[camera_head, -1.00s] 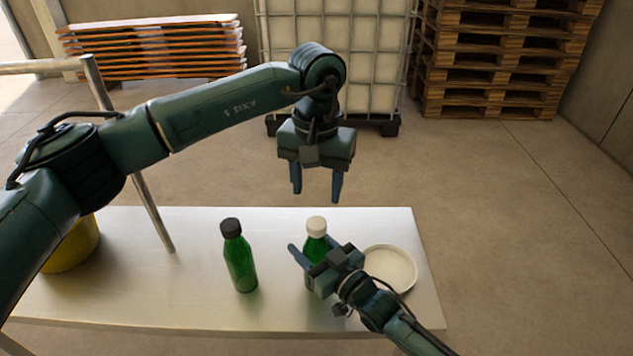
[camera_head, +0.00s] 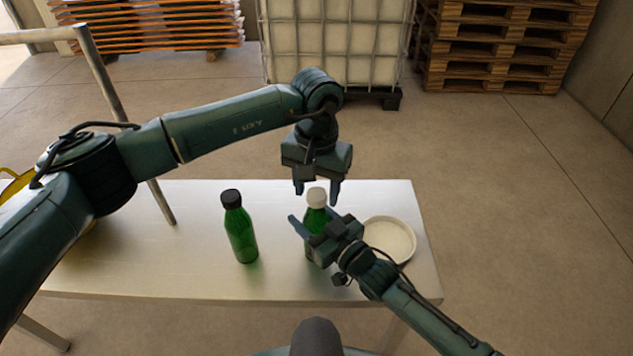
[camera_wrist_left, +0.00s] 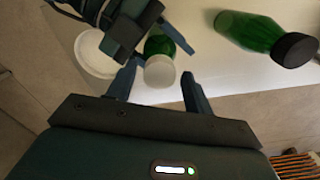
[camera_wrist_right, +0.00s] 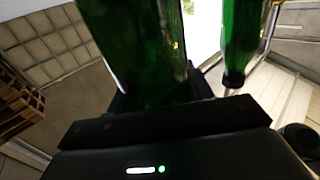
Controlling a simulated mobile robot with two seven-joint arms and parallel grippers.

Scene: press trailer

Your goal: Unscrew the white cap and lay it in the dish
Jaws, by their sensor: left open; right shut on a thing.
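A green bottle (camera_head: 316,221) with a white cap (camera_head: 317,197) stands upright on the table. My right gripper (camera_head: 312,228) is shut around the bottle's body, which fills the right wrist view (camera_wrist_right: 145,50). My left gripper (camera_head: 317,189) is open and points down at the white cap. In the left wrist view the white cap (camera_wrist_left: 160,72) lies between the open fingertips, and I cannot tell whether they touch it. The dish (camera_head: 390,239), round, pale and empty as far as it shows, lies right of the bottle, partly behind my right gripper.
A second green bottle (camera_head: 239,232) with a black cap stands to the left on the pale table (camera_head: 150,260). A metal rail post (camera_head: 125,125) rises at the table's left. Pallets (camera_head: 490,50) and a caged white tank (camera_head: 335,45) stand behind, clear of the table.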

